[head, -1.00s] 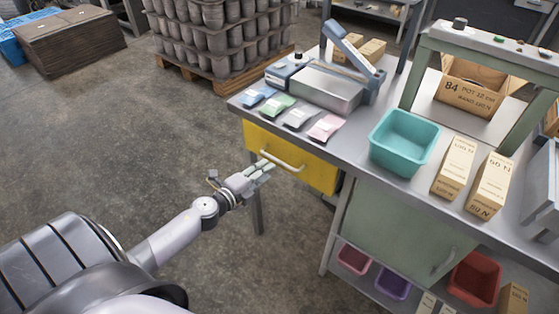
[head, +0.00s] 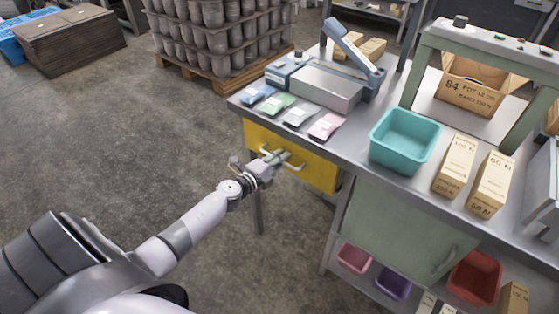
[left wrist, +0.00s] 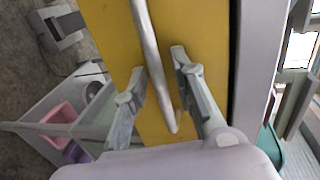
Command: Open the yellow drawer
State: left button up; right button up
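The yellow drawer (head: 319,174) is shut under the left end of the workbench. Its pale bar handle (head: 264,150) runs across the front, partly hidden behind my left gripper (head: 280,157). In the left wrist view, the yellow drawer front (left wrist: 207,20) fills the middle and the handle (left wrist: 150,50) crosses it. My left gripper (left wrist: 158,67) is open, with one finger on each side of the handle. A gap shows between the handle and each finger. My right gripper is in neither view.
The workbench (head: 352,135) carries several coloured packets, a sealer-like device (head: 325,85), a teal bin (head: 404,140) and cartons (head: 455,165). A green cabinet door (head: 405,230) is right of the drawer. The floor (head: 130,130) left of the bench is clear.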

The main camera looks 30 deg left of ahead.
pick_arm(q)
grip_shut()
dwell(0.6)
